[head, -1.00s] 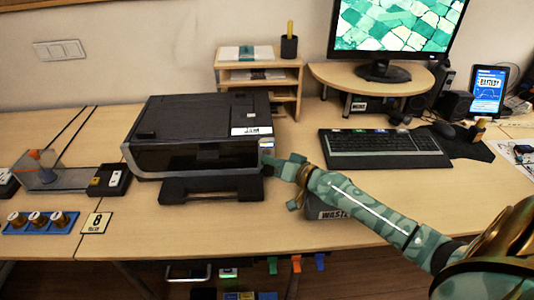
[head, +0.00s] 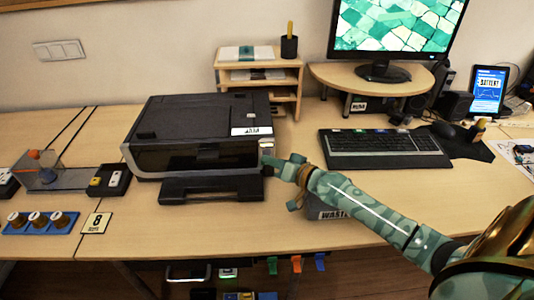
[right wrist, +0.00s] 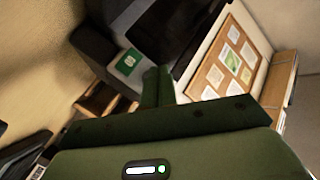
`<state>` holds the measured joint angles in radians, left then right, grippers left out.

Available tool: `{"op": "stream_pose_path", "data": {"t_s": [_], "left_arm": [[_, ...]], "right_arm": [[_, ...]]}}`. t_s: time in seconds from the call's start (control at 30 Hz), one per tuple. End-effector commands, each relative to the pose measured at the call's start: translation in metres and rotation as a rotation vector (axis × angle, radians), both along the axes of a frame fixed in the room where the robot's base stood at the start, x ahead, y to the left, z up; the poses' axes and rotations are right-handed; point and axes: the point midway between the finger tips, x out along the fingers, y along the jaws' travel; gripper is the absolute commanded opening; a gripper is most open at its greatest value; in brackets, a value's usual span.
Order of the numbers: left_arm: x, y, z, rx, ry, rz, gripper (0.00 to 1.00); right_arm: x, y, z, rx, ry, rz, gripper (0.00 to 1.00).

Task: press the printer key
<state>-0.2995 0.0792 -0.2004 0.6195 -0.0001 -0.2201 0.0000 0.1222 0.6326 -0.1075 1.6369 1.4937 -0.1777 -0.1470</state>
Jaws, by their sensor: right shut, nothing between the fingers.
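The black and grey printer (head: 198,125) stands on the desk left of centre in the head view, with a white label on its right front top. In the right wrist view, a green key (right wrist: 129,62) with a white mark sits on a light grey panel of the printer (right wrist: 150,25). My right gripper (head: 268,161) is shut and empty at the printer's front right corner. In the right wrist view its closed fingers (right wrist: 158,84) point toward the printer, beside and below the green key. I cannot tell whether they touch the printer. My left gripper is not in view.
The keyboard (head: 383,148) and monitor stand to the right. A wooden shelf (head: 262,65) stands behind the printer. A blue tray (head: 40,223) with several knobs lies at the left. The desk front is mostly clear.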

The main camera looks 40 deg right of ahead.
Motion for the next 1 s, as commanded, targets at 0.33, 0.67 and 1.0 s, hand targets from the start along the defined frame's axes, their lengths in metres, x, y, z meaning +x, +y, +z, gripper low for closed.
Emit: {"op": "stream_pose_path", "data": {"t_s": [0.33, 0.67, 1.0], "left_arm": [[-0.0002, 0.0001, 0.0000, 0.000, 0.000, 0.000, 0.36], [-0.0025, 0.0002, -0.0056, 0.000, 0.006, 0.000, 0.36], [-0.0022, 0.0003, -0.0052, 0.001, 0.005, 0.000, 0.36]], "right_arm": [[0.0000, -0.0001, 0.0001, 0.000, 0.000, 0.000, 0.00], [0.0069, -0.0041, -0.0012, -0.002, 0.000, 0.001, 0.00], [0.0077, -0.0048, 0.0005, -0.001, 0.000, 0.000, 0.00]]}}
